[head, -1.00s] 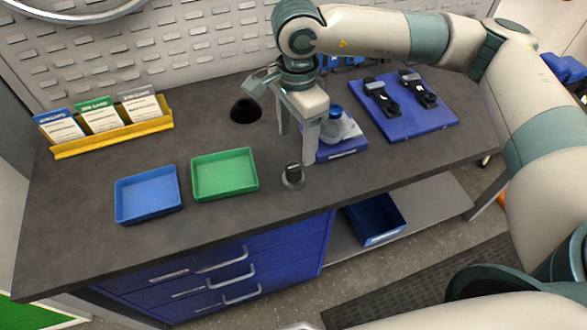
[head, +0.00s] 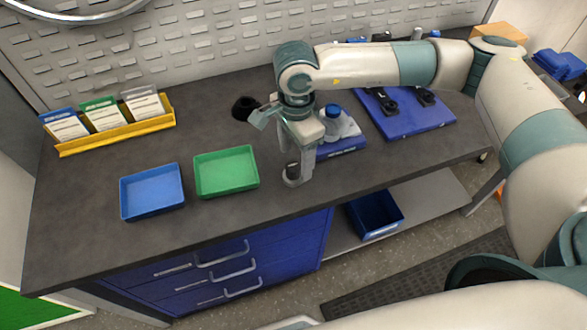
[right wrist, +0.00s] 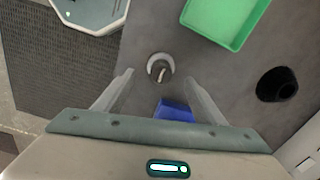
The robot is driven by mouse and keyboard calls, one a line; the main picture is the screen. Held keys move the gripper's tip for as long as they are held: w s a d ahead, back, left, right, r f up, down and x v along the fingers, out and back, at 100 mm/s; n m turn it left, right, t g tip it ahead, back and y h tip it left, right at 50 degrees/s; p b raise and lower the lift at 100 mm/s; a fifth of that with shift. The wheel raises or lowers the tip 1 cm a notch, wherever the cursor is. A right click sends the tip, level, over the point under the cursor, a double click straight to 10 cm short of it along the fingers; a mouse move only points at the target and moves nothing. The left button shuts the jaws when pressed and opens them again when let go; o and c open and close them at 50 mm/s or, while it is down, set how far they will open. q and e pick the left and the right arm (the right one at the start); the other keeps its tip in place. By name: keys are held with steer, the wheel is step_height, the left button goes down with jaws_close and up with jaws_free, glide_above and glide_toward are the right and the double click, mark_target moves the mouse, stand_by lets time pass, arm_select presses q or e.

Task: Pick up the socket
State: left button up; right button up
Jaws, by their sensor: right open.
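The socket (head: 292,170) is a small dark upright cylinder on a round grey base on the bench, right of the green tray. In the right wrist view, the socket (right wrist: 160,68) appears from above near the middle. My right gripper (head: 298,165) points down at it and is open. In the right wrist view, the fingers of the right gripper (right wrist: 158,76) stand apart on either side of the socket, with visible gaps. In the head view one finger partly covers the socket's right side. My left gripper is not in view.
A green tray (head: 226,190) and a blue tray (head: 152,213) lie to the left. A black cup (head: 245,108) stands behind. A blue stand (head: 341,148) with a bottle is close right of the gripper. A blue board (head: 425,122) lies further right. The bench front is clear.

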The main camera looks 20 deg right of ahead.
mark_target(294, 165)
steer(key=shift+a+f+p, duration=0.15)
steer(key=shift+f+p, duration=0.5)
step_height(294, 165, down, 2)
steer(key=shift+f+p, duration=0.1)
steer(key=shift+p, duration=0.4)
steer(key=shift+f, duration=0.6)
steer(key=c, duration=1.2)
